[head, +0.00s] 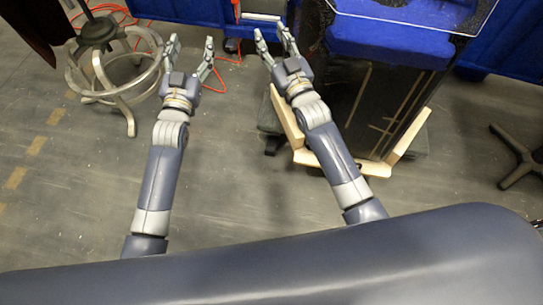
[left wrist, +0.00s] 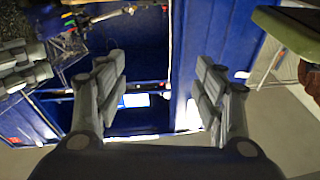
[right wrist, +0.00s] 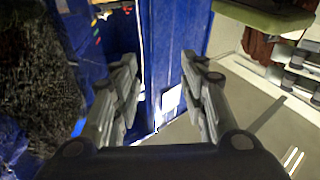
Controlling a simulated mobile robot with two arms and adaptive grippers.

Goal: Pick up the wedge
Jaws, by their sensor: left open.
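I cannot make out a wedge in any view. My left gripper (head: 191,42) is open and empty, held above the floor to the right of a round metal stool frame. In the left wrist view its fingers (left wrist: 160,60) stand wide apart with nothing between them. My right gripper (head: 270,31) is open, just left of a blue-topped dark box. In the right wrist view its fingers (right wrist: 160,58) are apart and no object is held between them.
The stool frame (head: 98,72) stands at the upper left. The dark box (head: 385,105) stands on a base with pale wooden edges (head: 290,122) at right. An orange cable (head: 214,75) lies on the floor. A black stand foot (head: 522,160) is far right. The grey floor (head: 235,150) between my arms is clear.

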